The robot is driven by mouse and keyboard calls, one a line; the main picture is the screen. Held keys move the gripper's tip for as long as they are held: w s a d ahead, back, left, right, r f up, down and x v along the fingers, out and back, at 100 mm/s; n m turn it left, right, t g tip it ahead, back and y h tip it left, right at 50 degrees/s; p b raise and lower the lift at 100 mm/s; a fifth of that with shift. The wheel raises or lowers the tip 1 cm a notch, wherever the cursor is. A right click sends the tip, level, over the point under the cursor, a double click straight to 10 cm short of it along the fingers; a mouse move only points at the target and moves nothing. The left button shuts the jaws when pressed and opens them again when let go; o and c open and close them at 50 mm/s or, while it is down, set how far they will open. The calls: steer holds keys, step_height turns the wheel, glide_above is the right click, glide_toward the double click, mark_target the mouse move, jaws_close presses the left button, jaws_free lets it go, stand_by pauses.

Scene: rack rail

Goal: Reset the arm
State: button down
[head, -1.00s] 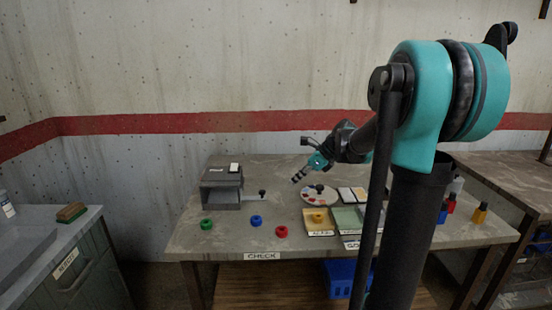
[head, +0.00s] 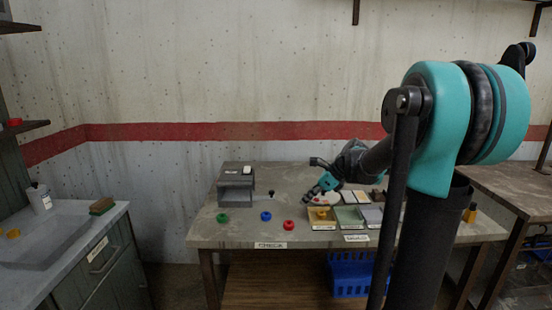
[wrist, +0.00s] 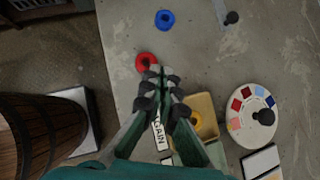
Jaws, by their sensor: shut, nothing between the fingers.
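My gripper (head: 317,191) is shut and empty. In the head view it hangs at the end of my arm over the back of the table marked CHECK (head: 210,232). In the wrist view the closed fingertips (wrist: 163,74) point down, apart from the table top. A red ring (wrist: 146,62) shows just beyond the fingertips to the left, and a blue ring (wrist: 165,19) farther off. A yellow tray (wrist: 206,104) holding a yellow ring shows to the right, partly hidden by a finger.
A grey box device (head: 236,186) and a green ring (head: 222,218) stand on the table's left. A round colour palette (wrist: 247,125) and a green tray (head: 349,216) lie near my gripper. A blue crate (head: 350,274) sits below. A side counter (head: 60,250) stands at left.

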steer(key=s+d+f+n+h, duration=0.3)
steer(key=s+f+n, duration=0.5)
steer(key=s+n, duration=0.3)
steer(key=s+d+f+n+h, duration=0.3)
steer(key=s+d+f+n, duration=0.2)
steer(key=s+f+n, duration=0.3)
steer(key=s+n, duration=0.3)
steer(key=s, duration=0.3)
steer(key=shift+s+d+t+h, duration=0.15)
steer(key=shift+d+t+h, duration=0.15)
steer(key=shift+d+h, duration=0.1)
steer(key=c, duration=2.2)
jaws_free()
